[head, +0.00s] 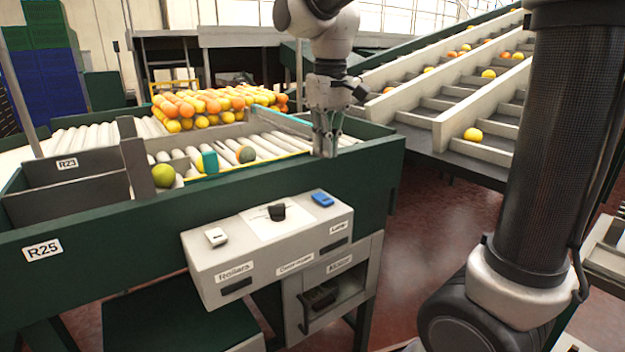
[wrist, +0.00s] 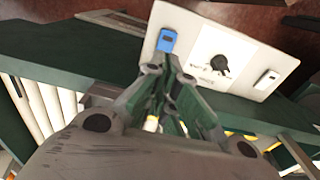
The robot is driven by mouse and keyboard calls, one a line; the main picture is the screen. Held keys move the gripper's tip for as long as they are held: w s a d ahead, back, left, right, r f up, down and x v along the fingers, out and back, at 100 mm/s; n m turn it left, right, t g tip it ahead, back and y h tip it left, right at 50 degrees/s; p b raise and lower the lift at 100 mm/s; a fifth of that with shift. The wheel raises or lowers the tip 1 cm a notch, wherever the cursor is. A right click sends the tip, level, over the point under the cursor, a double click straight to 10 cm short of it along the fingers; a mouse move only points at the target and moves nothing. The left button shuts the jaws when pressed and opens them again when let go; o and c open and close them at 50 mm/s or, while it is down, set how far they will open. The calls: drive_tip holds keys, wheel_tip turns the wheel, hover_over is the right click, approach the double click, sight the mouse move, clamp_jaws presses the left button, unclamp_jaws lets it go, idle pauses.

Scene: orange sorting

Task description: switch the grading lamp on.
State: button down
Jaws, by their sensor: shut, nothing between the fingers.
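A grey control box (head: 215,262) is on the front of the green sorting table. A blue rocker switch (head: 322,199) sits at its right end, above a small label that seems to read "Lamp". The blue switch also shows in the wrist view (wrist: 166,40), just beyond my fingers. I cannot tell which way it is set, and I cannot make out the lamp itself. My gripper (head: 326,152) is shut and empty, pointing down above the table's front right edge, above and behind the blue switch and apart from it. The wrist view shows its fingers (wrist: 170,88) together.
A black knob (head: 277,212) and a white switch (head: 216,237) share the box top. Oranges (head: 210,105) are heaped on the rollers behind. A green fruit (head: 164,175) and a few others lie nearer. A stepped conveyor (head: 440,120) rises at the right. The space above the box is clear.

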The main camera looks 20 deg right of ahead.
drive_tip(key=shift+g, duration=0.3)
drive_tip(key=w+r, duration=0.1)
drive_tip(key=r, duration=0.1)
drive_tip(key=w+a+r, duration=0.1)
drive_tip(key=r, duration=0.1)
drive_tip(key=shift+w+a+r, duration=0.1)
drive_tip(key=shift+w+a, duration=0.05)
drive_tip(key=shift+w, duration=0.05)
approach(323, 199)
drive_tip(key=w+f, duration=0.1)
drive_tip(key=f, duration=0.1)
drive_tip(key=w+f, duration=0.1)
drive_tip(key=f, duration=0.1)
drive_tip(key=w+f, duration=0.1)
drive_tip(key=f, duration=0.2)
drive_tip(key=shift+w+a, duration=0.3)
drive_tip(key=shift+f, duration=0.1)
